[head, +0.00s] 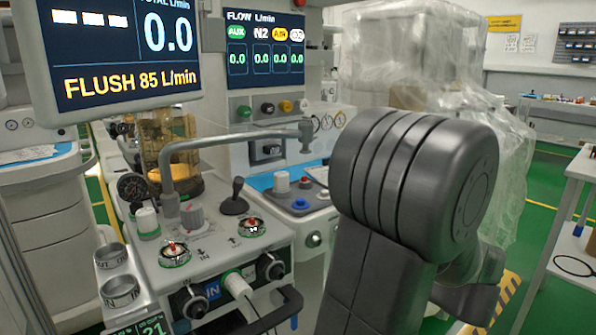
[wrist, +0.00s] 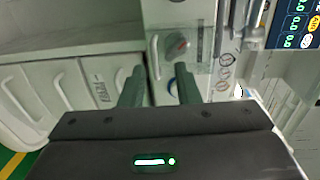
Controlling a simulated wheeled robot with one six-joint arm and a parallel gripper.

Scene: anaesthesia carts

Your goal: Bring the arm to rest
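My arm (head: 390,190) fills the right middle of the head view, a thick dark grey joint with its link running down to the bottom edge. It stands in front of the anaesthesia cart's right side and hides part of it. My gripper (wrist: 158,82) shows in the wrist view with its two fingers apart. I see nothing held between the fingers. Beyond them is a pale cart front with a clear panel and a round knob (wrist: 176,46). The gripper does not show clearly in the head view.
An anaesthesia cart (head: 215,255) with knobs, gauges and a curved grey pipe (head: 225,143) stands close at left. A flow screen (head: 265,48) is behind it. Plastic-wrapped equipment (head: 400,60) stands behind my arm. A white table (head: 580,165) is at right, with green floor between.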

